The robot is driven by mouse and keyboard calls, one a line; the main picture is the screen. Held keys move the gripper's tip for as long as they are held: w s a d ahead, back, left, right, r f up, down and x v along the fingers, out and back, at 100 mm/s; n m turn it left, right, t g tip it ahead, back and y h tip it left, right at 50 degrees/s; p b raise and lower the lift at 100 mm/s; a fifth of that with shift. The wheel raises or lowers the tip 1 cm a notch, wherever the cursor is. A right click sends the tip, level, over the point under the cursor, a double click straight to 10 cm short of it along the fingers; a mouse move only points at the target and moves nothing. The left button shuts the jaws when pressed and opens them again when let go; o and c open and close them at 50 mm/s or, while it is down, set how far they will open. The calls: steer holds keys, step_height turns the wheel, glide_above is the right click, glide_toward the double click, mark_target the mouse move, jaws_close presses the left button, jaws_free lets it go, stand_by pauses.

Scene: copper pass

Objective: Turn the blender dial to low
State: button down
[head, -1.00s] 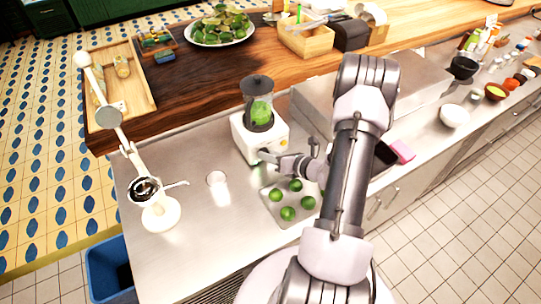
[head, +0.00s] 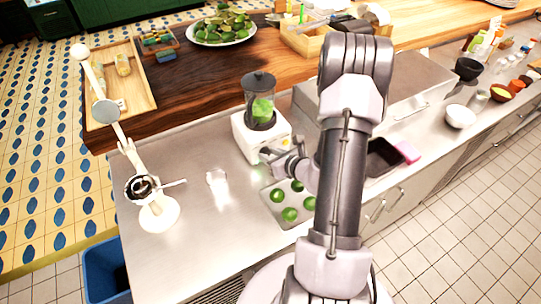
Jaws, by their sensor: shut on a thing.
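The blender (head: 252,137) stands on the steel counter, a white base under a clear jug with green contents and a dark lid. My gripper (head: 268,154) is at the lower front of the base, where the dial would be. It is shut on the dial, which its fingers and wrist hide. The dial's setting cannot be read. A small yellowish spot shows on the base's right front.
A tray with several limes (head: 289,213) lies just in front of the blender, under my arm. A white citrus press (head: 158,214) stands at the left.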

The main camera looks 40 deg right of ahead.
steer(key=c, duration=1.3)
jaws_free()
steer(key=p+v, duration=0.8)
steer(key=v, duration=0.9)
steer(key=shift+s+r, duration=0.1)
